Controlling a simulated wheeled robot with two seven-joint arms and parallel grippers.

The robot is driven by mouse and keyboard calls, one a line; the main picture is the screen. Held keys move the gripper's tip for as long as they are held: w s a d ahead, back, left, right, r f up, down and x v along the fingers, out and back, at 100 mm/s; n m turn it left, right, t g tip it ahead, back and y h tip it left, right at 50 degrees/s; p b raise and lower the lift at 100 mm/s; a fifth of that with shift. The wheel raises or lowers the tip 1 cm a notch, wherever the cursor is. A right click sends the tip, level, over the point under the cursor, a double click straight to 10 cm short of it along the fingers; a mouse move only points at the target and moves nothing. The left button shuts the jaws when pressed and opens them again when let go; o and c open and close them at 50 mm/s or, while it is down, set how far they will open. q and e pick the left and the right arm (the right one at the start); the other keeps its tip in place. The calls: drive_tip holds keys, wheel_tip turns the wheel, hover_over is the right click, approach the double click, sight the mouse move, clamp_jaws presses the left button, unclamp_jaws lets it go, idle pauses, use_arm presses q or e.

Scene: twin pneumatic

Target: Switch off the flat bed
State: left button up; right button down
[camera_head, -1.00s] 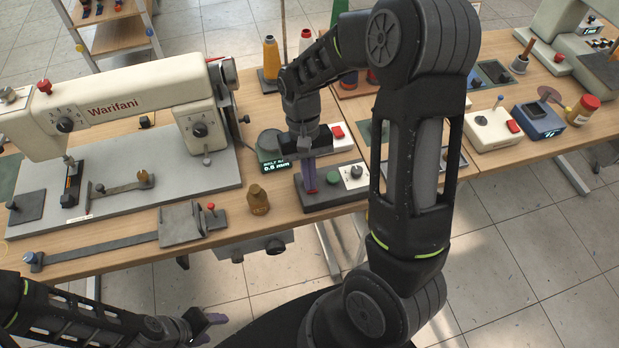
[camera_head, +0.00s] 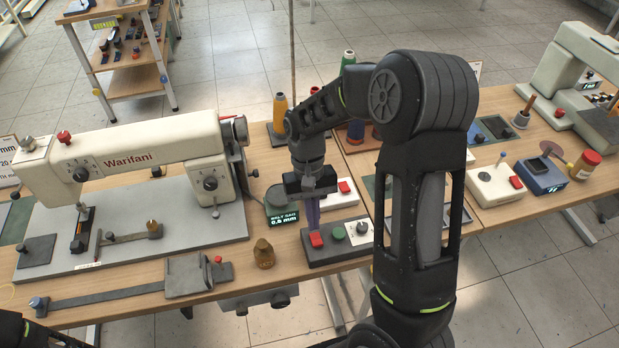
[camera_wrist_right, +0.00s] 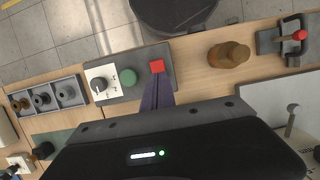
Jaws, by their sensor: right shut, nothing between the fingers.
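The long white Warifani sewing machine (camera_head: 130,160) stands on a grey flat bed plate (camera_head: 180,240) at the left of the table. A dark control box (camera_head: 338,251) sits to its right, with a red button (camera_head: 316,239), a green button (camera_head: 338,233) and a dial on a white plate (camera_head: 360,230). The wrist view also shows the red button (camera_wrist_right: 157,67) and green button (camera_wrist_right: 128,77). My right gripper (camera_head: 312,226) is shut and empty, pointing down, its purple fingertips right at the red button's edge. I cannot tell whether they touch it. My left gripper is out of view.
A dark display unit (camera_head: 283,215) reading about 0.6 mm stands behind the box. A brown bottle (camera_head: 264,255) stands left of the box. A metal slide with a red knob (camera_head: 197,272) lies along the front edge. My right arm hides part of the table right of the box.

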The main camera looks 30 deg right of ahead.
drive_tip(key=shift+w+d+r+b, duration=0.1)
drive_tip(key=shift+w+r+b, duration=0.15)
drive_tip(key=shift+r+b, duration=0.15)
drive_tip(key=shift+w+d+r+b, duration=0.1)
drive_tip(key=shift+w+r+b, duration=0.15)
drive_tip(key=shift+r, duration=0.25)
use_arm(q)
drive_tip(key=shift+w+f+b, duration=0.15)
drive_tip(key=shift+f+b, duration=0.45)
use_arm(e)
drive_tip(key=v, duration=0.8)
drive_tip(key=shift+w+r, duration=0.15)
drive_tip(key=shift+r, duration=0.05)
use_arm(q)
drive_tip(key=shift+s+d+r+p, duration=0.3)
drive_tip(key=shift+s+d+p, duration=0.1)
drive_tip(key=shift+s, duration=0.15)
use_arm(e)
drive_tip(key=m, duration=0.6)
drive_tip(key=s+m, duration=0.1)
drive_tip(key=m, duration=1.1)
drive_tip(key=shift+s+d+r+g, duration=0.1)
drive_tip(key=shift+s+d+g, duration=0.15)
drive_tip(key=shift+g, duration=0.15)
